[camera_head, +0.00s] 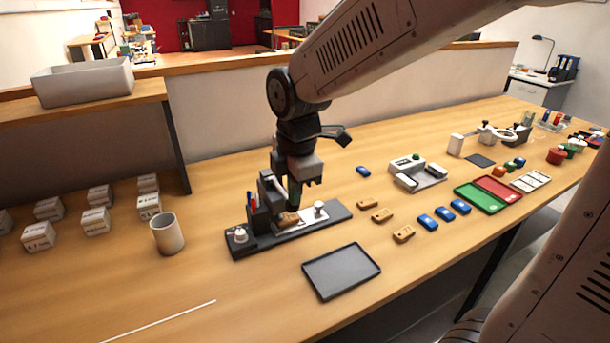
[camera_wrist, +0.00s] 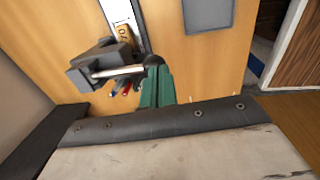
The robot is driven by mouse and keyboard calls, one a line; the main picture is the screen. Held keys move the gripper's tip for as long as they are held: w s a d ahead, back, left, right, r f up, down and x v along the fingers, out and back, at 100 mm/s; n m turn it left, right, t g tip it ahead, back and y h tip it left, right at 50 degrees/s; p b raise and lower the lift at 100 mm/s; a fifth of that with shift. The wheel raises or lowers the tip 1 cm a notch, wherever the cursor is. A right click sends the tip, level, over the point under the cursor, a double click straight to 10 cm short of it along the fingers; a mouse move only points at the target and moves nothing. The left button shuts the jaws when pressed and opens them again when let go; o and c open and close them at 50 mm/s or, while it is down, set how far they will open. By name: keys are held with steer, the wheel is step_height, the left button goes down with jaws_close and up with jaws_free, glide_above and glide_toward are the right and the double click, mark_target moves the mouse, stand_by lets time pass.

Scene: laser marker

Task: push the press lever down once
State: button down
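The press (camera_head: 267,190) is a dark block-shaped head on a long dark base in the head view. Its head also shows in the wrist view (camera_wrist: 93,62). The press lever (camera_wrist: 120,72) is a light rod running sideways from the head to a dark round knob (camera_wrist: 153,60). My gripper (camera_head: 295,197) points down right beside the press head. In the wrist view its green fingers (camera_wrist: 157,76) lie together, with tips at the knob; I cannot tell whether they touch it. I see nothing held between them. A wooden tag (camera_head: 288,219) lies under the press head.
An empty dark tray (camera_head: 341,272) lies in front of the press. Several wooden tags (camera_head: 382,215) and blue tags (camera_head: 427,221) lie to its right. A beige cup (camera_head: 167,234) and small white boxes (camera_head: 95,221) stand to its left. The table's front left is mostly clear.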

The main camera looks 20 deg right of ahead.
steer(key=shift+s+f, duration=0.35)
steer(key=shift+f, duration=0.5)
steer(key=s+r, duration=0.4)
steer(key=r, duration=0.9)
steer(key=shift+r, duration=0.4)
steer(key=shift+s+d, duration=0.1)
